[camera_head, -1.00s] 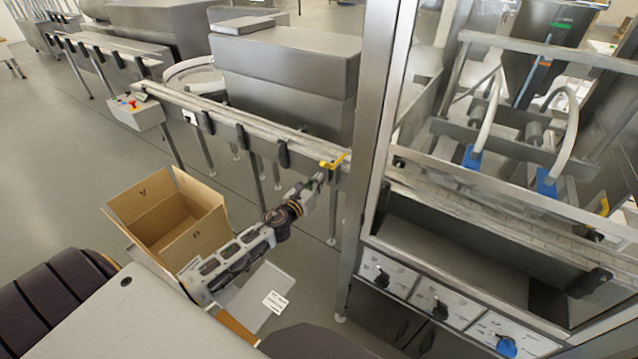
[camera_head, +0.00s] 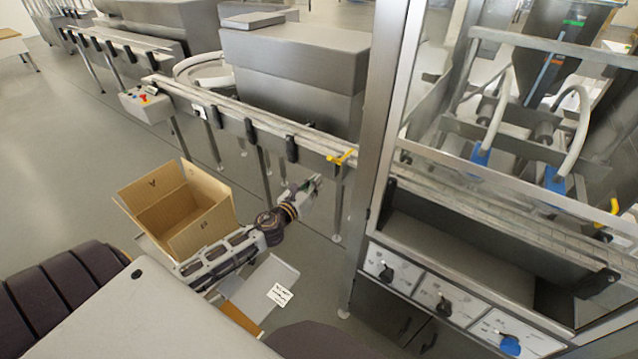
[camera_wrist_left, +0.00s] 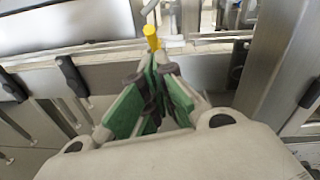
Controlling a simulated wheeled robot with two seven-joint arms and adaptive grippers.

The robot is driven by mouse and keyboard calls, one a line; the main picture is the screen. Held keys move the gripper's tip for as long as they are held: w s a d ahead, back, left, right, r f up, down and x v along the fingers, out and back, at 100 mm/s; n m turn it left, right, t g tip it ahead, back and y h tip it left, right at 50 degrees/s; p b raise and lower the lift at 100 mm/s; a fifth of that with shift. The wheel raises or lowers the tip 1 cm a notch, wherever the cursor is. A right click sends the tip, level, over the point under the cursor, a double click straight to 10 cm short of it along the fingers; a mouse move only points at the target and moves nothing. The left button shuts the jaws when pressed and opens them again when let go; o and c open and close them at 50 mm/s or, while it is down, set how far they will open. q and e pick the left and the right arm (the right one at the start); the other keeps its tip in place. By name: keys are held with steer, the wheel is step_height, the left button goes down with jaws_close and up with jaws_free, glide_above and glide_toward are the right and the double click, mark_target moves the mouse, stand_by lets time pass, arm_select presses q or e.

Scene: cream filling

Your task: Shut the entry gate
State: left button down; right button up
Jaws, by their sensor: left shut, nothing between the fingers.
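The entry gate appears as a small yellow piece (camera_head: 342,158) at the right end of the conveyor, beside the machine's metal post. I cannot tell clearly how far it reaches across the lane. Its yellow end (camera_wrist_left: 151,37) shows just beyond my fingertips in the left wrist view. My left gripper (camera_head: 317,179) is below and to the left of the gate in the head view, on the near side of the conveyor. Its green-padded fingers (camera_wrist_left: 158,58) are shut with nothing between them, and they look apart from the gate. My right gripper is not in view.
The conveyor rail (camera_head: 240,110) runs left from the gate, with black clamps along its near side. The metal post (camera_head: 378,150) stands close to the gate's right. An open cardboard box (camera_head: 190,218) is left of my forearm. A control box (camera_head: 146,104) hangs at the conveyor's left.

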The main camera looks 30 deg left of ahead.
arm_select(q)
steer(key=shift+s+r, duration=0.55)
steer(key=shift+s, duration=0.35)
steer(key=shift+s+r, duration=0.5)
steer(key=shift+s, duration=0.4)
